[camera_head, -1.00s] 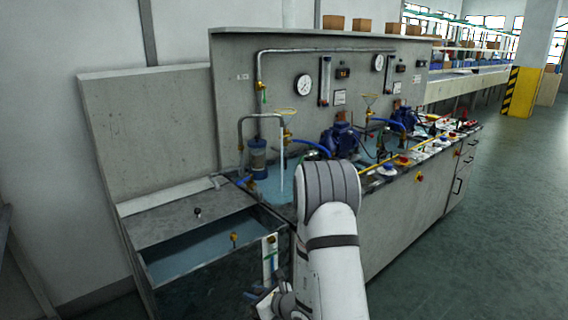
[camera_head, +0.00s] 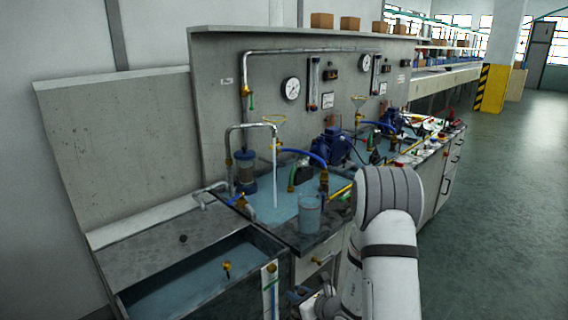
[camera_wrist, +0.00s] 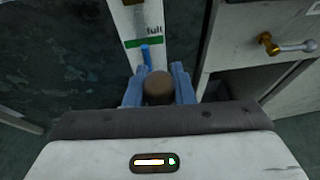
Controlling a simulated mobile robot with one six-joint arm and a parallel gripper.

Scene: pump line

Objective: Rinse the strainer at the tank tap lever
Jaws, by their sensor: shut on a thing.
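My gripper (camera_wrist: 158,70) is shut in the wrist view, its blue fingers on either side of a brown round-ended thing (camera_wrist: 159,90). Most of this thing is hidden, so I cannot tell whether it is the strainer. A brass tap with a grey lever (camera_wrist: 285,46) is on the pale cabinet front at upper right, apart from the fingers. It also shows in the head view (camera_head: 321,258). A water tank (camera_head: 185,285) with a brass fitting (camera_head: 227,270) inside stands at lower left. In the head view, my gripper is low beside its front corner, partly hidden by my arm.
A white level strip (camera_wrist: 145,22) with a green band is just ahead of the fingers. A bent spout (camera_head: 250,127) sends a thin stream into the bench basin. A clear beaker (camera_head: 309,213) stands near the bench edge. Open floor (camera_head: 490,220) lies at right.

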